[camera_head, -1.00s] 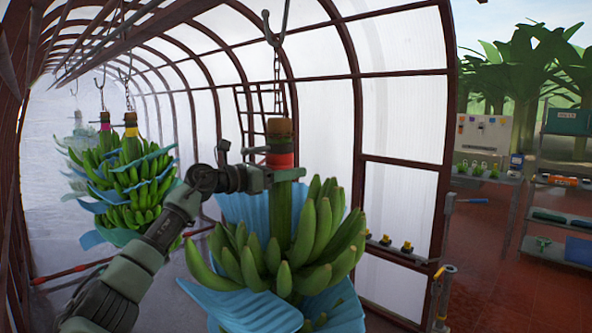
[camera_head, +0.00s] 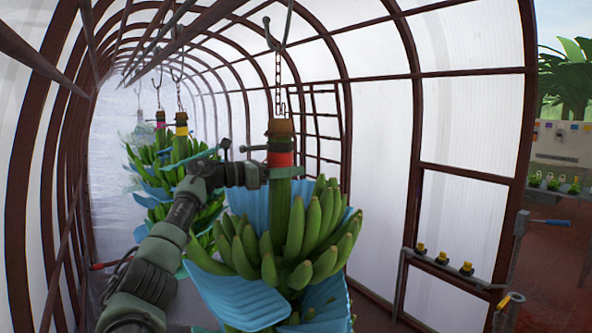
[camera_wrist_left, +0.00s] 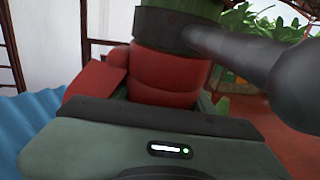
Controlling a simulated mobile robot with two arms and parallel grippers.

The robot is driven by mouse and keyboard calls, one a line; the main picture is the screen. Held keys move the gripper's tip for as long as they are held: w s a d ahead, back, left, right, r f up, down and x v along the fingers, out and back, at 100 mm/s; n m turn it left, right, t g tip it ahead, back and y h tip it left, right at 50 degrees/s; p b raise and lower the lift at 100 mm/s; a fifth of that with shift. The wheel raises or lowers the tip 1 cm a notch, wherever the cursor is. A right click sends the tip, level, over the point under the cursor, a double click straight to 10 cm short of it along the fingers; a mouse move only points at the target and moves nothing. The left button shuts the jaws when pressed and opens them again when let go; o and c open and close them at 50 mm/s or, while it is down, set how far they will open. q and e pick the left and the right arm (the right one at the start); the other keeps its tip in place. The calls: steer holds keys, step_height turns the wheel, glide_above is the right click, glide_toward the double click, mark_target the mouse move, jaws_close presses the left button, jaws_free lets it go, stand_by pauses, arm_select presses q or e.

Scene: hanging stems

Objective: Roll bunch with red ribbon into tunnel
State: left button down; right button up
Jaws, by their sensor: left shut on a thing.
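The banana bunch with the red ribbon (camera_head: 281,159) hangs from a hook and chain in front of me, with blue sheets (camera_head: 240,298) around and under its green bananas (camera_head: 295,240). My left gripper (camera_head: 262,173) is shut on its stem at the red ribbon. In the left wrist view the red ribbon (camera_wrist_left: 165,88) fills the space just beyond the gripper body. The tunnel (camera_head: 380,120) has pale walls and dark red ribs, and runs back to the left into mist. My right gripper is not in view.
Bunches with a yellow ribbon (camera_head: 181,130) and a purple ribbon (camera_head: 161,125) hang further in at the left. A red bar (camera_head: 104,265) shows at the lower left. A post (camera_head: 508,312) and a rail with yellow-topped items (camera_head: 443,257) stand at the right.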

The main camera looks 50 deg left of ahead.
arm_select(q)
steer(key=shift+f, duration=0.1)
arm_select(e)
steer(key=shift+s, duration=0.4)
arm_select(q)
steer(key=c, duration=0.8)
jaws_free()
steer(key=shift+o, duration=1)
steer(key=shift+w+a, duration=0.1)
steer(key=shift+w+a+f, duration=0.1)
steer(key=shift+a+f, duration=0.05)
steer(key=shift+a, duration=0.05)
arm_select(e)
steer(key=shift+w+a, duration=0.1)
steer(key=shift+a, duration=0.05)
arm_select(q)
steer(key=shift+d+r, duration=0.15)
steer(key=shift+r, duration=0.05)
steer(key=shift+s, duration=0.2)
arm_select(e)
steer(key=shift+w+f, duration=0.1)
